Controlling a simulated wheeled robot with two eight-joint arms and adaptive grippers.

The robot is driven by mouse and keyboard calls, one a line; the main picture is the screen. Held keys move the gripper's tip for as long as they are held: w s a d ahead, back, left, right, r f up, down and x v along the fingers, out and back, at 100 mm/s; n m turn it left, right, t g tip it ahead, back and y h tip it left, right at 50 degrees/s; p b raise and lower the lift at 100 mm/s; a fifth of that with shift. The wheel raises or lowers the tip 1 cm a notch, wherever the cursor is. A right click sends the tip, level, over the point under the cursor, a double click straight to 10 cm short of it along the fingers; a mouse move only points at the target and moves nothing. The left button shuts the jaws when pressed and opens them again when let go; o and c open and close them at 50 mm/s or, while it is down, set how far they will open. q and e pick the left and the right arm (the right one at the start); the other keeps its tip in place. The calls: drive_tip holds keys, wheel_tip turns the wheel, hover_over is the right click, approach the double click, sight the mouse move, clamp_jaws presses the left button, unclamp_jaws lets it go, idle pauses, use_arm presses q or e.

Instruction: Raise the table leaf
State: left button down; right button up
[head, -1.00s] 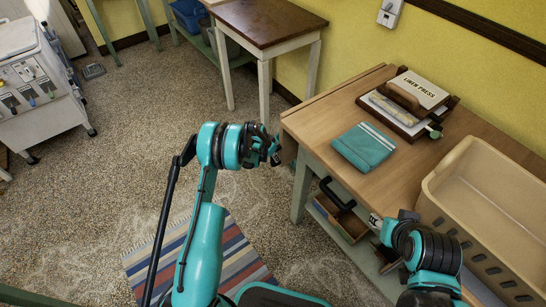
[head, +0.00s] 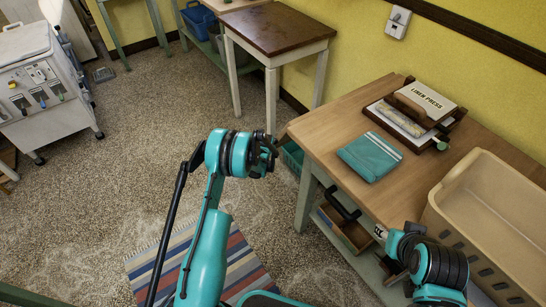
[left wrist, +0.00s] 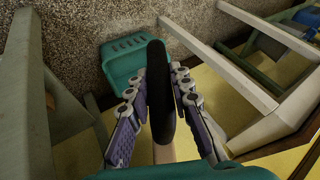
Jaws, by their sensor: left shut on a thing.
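The wooden table (head: 335,123) stands at the right, with its left end toward my left gripper. The table leaf (head: 282,139) shows only as a narrow brown piece at that end, mostly hidden by my gripper. My left gripper (head: 272,155) is just left of and below the tabletop corner. In the left wrist view its fingers (left wrist: 162,105) are shut on a long dark rounded piece (left wrist: 160,85), with a little tan wood below it; I take it as part of the leaf. My right gripper (head: 388,240) is low by the table's front; its fingers are unclear.
On the table are a folded teal cloth (head: 369,156), a linen press (head: 418,108) and a beige basket (head: 490,215). A teal crate (left wrist: 124,66) sits beneath the table's left end. A dark-topped side table (head: 275,28) stands behind.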

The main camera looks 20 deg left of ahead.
use_arm(q)
drive_tip(key=w+a+r+m+t+y, duration=0.1)
drive_tip(key=w+a+r+t+y, duration=0.1)
drive_tip(key=r, duration=0.4)
drive_tip(key=w+a+r+m+t+y, duration=0.1)
drive_tip(key=w+a+r+t+y, duration=0.1)
drive_tip(key=r, duration=0.4)
drive_tip(key=w+a+r+m+t+y, duration=0.1)
drive_tip(key=w+a+r+t+y, duration=0.1)
drive_tip(key=r+t, duration=0.3)
drive_tip(key=shift+a+r+m+y, duration=0.3)
drive_tip(key=shift+a+r+y, duration=0.55)
drive_tip(key=shift+r, duration=0.2)
drive_tip(key=shift+w+a, duration=0.1)
drive_tip(key=c, duration=1.3)
unclamp_jaws()
drive_tip(key=shift+r, duration=0.15)
drive_tip(key=shift+c, duration=0.2)
drive_tip(key=v, duration=1.2)
